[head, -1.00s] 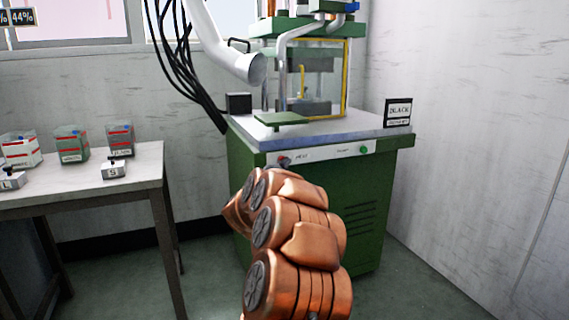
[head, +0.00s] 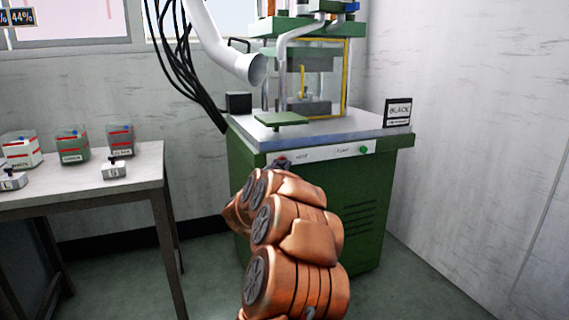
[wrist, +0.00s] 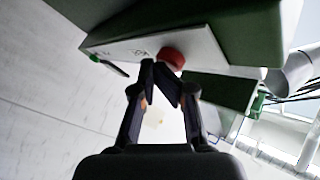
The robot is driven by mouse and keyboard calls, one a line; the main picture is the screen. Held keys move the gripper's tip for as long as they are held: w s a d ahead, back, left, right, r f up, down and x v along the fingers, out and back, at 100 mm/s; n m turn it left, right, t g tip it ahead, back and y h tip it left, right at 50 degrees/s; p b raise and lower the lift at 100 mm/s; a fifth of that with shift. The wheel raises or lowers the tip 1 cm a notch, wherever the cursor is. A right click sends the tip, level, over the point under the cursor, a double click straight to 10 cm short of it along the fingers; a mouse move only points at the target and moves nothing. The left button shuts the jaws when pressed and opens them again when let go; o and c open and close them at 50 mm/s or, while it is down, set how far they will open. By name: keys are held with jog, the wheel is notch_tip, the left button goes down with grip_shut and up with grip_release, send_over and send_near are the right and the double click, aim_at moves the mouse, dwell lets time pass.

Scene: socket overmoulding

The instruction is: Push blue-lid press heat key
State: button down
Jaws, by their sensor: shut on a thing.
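The press is a green cabinet (head: 260,195) with a grey top and a glazed, yellow-framed chamber; a small blue part (head: 352,6) shows at its top. On its white front panel (head: 325,153), the red heat key (head: 282,161) is at the left and a green button (head: 364,150) at the right. In the head view my copper arm hides my gripper. In the wrist view my gripper (wrist: 160,66) has its fingertips drawn together at the red key (wrist: 172,58), shut on it as far as I can see. The fingers partly cover the panel markings.
A table (head: 80,180) at the left holds several small bins and metal blocks (head: 117,170). A white duct (head: 235,62) hangs by the press, with black cables behind. A BLACK sign (head: 398,112) stands at the right of the press top. Floor between table and press is clear.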

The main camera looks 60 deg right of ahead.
jog(key=shift+s, duration=0.1)
jog(key=s+a, duration=0.3)
jog(key=s, duration=0.2)
jog(key=shift+b, duration=0.3)
dwell(0.4)
jog(key=shift+a, duration=0.15)
